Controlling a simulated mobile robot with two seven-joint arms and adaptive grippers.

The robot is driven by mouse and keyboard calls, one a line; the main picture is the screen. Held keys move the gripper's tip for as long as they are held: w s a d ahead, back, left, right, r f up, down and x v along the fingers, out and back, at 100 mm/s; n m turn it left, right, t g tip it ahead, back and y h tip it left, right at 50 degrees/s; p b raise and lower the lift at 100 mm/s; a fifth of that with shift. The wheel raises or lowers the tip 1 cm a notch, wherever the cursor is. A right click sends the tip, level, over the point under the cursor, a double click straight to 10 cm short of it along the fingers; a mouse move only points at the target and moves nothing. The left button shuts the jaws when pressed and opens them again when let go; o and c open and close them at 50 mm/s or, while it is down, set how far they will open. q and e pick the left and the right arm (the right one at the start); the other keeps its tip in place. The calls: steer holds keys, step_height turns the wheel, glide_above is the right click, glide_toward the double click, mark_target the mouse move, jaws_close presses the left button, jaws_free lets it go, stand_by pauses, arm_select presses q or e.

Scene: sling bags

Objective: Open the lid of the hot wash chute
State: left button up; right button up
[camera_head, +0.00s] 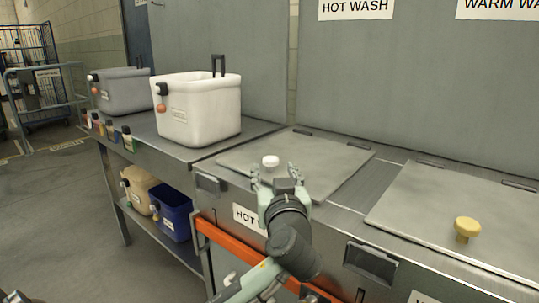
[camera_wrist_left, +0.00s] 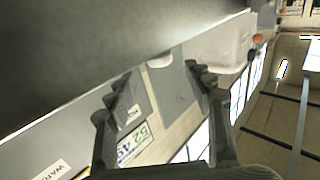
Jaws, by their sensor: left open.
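The hot wash chute lid (camera_head: 335,160) is a flat grey panel lying shut in the counter, with hinges along its back edge. My left gripper (camera_head: 277,178) is open at the lid's front edge, just on the near side of the knob. In the left wrist view the white knob (camera_wrist_left: 160,60) lies ahead between the spread fingers (camera_wrist_left: 162,88), with no visible grip on it. The front label of the hot wash chute (camera_head: 246,216) is partly hidden by my left arm. My right gripper is out of view.
The warm wash lid (camera_head: 440,205) with a yellow knob (camera_head: 467,228) lies shut to the right. A white bin (camera_head: 203,110) and a grey bin (camera_head: 122,92) stand on the table to the left. An orange rail (camera_head: 235,245) runs below the counter front.

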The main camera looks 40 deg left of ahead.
mark_target(271, 161)
arm_select(q)
steer(key=p+x, duration=0.1)
steer(key=x, duration=0.5)
steer(key=shift+r, duration=0.1)
steer(key=shift+w+a, duration=0.35)
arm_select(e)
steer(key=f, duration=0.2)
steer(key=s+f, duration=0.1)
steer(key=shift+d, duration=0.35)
arm_select(q)
jaws_close()
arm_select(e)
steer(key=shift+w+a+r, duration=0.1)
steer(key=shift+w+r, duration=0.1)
